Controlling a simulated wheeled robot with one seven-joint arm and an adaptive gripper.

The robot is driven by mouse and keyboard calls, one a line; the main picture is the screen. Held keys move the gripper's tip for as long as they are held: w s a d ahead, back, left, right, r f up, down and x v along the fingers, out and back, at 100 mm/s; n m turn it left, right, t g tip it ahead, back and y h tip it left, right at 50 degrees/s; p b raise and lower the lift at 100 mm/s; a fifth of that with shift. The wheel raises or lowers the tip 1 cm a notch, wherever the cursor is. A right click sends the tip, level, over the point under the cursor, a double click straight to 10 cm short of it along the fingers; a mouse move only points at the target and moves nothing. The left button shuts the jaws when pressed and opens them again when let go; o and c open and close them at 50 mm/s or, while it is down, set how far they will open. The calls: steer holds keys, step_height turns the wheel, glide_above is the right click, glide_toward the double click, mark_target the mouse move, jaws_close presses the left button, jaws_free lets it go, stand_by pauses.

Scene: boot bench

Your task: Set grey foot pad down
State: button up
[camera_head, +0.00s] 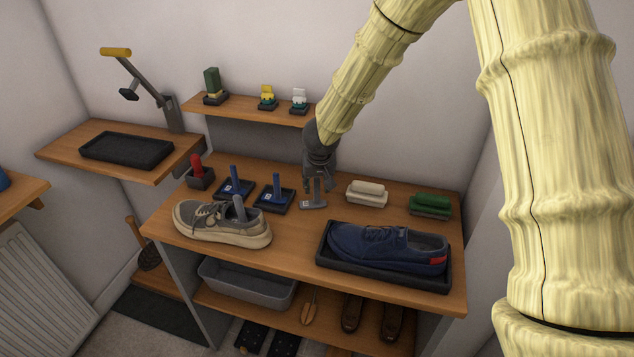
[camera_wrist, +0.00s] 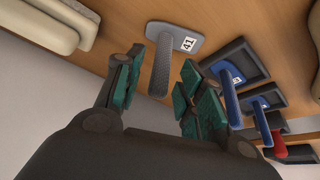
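The grey foot pad (camera_head: 312,204) is a flat grey plate with an upright handle, resting on the wooden bench top (camera_head: 290,228) behind the two shoes. In the wrist view the pad (camera_wrist: 192,32) shows a white label reading 41, and its handle rises toward the camera. My gripper (camera_head: 317,182) is directly above the pad. In the wrist view the green-padded fingers of my gripper (camera_wrist: 163,66) are spread on either side of the handle, with gaps showing on both sides. The gripper looks open and not clamped on the handle.
Blue-handled pads in black trays (camera_head: 274,195) stand just left. A cream brush (camera_head: 367,193) and green brush (camera_head: 431,205) are right. A grey shoe (camera_head: 222,222) with a grey handle inside and a blue shoe (camera_head: 388,247) in a black tray (camera_head: 381,276) stand in front.

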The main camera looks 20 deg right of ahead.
steer(key=v, duration=1.2)
steer(key=shift+p, duration=0.3)
